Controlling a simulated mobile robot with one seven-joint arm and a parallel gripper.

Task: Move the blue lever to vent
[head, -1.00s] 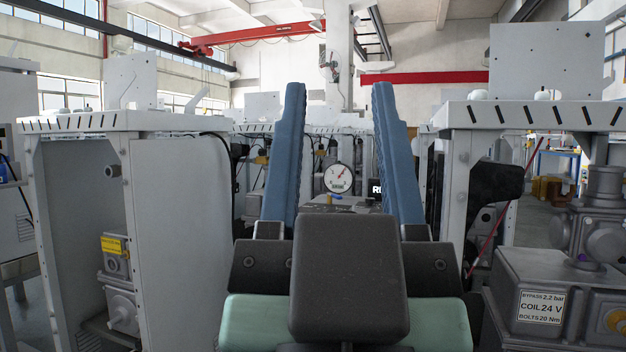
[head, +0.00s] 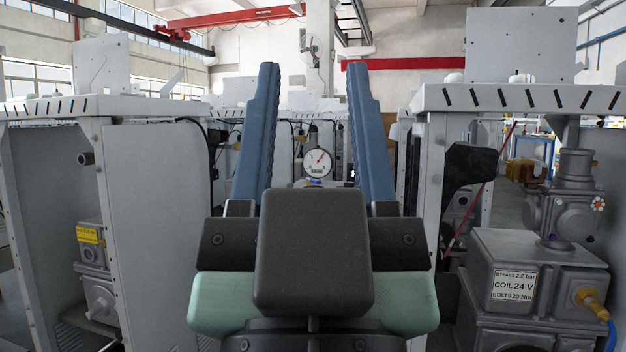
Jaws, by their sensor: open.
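My gripper (head: 312,68) is open and empty, its two blue-grey fingers pointing up and away in the middle of the head view. A small blue part (head: 315,182) shows low between the fingers, just under a round white gauge (head: 317,162). It may be the blue lever, but it is too small and too hidden by my wrist to be sure. The gauge and the blue part lie well beyond the fingers, not touching them. No vent marking can be read.
A grey cabinet (head: 160,200) stands close on the left. On the right are a white frame post (head: 430,200) and a grey valve block (head: 480,250) with a label (head: 514,284) reading "COIL 24 V". A thin red rod (head: 482,190) slants beside the post.

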